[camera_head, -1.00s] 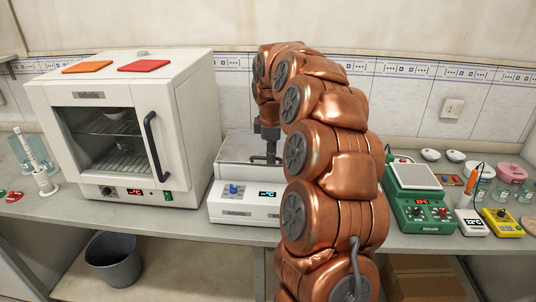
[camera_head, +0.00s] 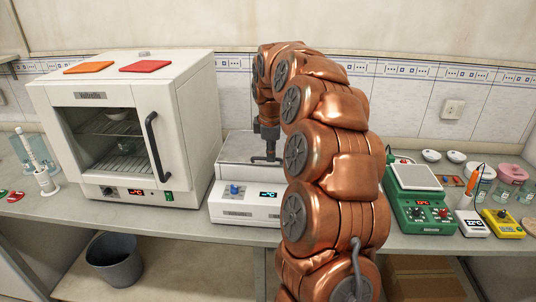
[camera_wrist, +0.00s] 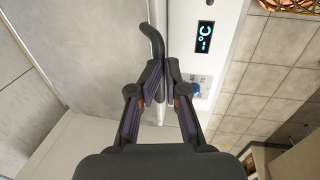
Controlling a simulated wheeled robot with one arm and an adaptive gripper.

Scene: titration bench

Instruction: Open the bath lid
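The bath is the white box (camera_head: 246,211) with a blue knob and a small display, in the middle of the bench. Its flat grey lid (camera_head: 238,147) lies closed on top; it also fills the left of the wrist view (camera_wrist: 80,40). A dark bar handle (camera_wrist: 152,38) runs along the lid near its edge. My gripper (camera_wrist: 163,78) points down at the lid, its two fingers drawn close together with the handle bar between them. In the head view my gripper (camera_head: 267,150) is small, and my arm hides the bath's right side.
A white oven (camera_head: 130,125) with orange and red pads on top stands close on the left. A green stirrer (camera_head: 420,205), meters and glassware are on the right. A grey bin (camera_head: 115,262) sits on the lower shelf. The wall is behind.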

